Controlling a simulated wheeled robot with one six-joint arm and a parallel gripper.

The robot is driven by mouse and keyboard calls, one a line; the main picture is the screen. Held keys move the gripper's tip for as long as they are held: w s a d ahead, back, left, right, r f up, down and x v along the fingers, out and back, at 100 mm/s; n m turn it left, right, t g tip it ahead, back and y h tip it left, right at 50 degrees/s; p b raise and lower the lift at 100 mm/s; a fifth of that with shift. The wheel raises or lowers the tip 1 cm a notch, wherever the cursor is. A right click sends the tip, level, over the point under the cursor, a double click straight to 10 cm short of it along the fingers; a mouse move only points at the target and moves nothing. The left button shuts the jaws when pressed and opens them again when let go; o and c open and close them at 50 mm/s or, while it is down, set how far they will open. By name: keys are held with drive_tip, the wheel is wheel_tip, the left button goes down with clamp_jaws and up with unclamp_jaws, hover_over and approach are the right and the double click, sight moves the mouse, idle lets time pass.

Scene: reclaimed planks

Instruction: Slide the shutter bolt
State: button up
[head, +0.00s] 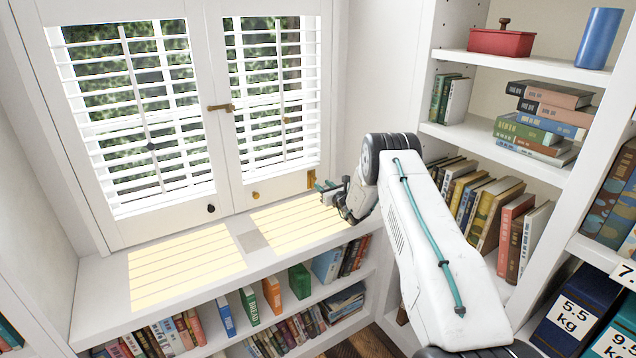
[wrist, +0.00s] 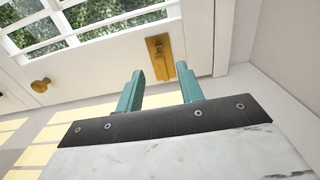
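The shutter bolt (wrist: 160,58) is a brass plate with a small raised part, low on the right shutter panel near its right edge. It also shows in the head view (head: 311,178), just above the sill. My gripper (wrist: 160,72) has two teal fingers spread apart with nothing between them. In the wrist view the fingertips lie to either side of the bolt's lower part; I cannot tell whether they touch it. In the head view my gripper (head: 325,190) is just right of and below the bolt. The right shutter (head: 274,100) is closed beside the left shutter (head: 130,110).
A brass latch (head: 221,107) crosses the middle stile. A brass knob (head: 255,195) and a dark knob (head: 211,208) sit low on the shutters. The sill (head: 190,268) is clear. A bookcase (head: 480,60) stands to the right, close to my arm.

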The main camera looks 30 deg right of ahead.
sight(315, 179)
drive_tip(key=shift+w+a, duration=0.1)
drive_tip(key=shift+w, duration=2.3)
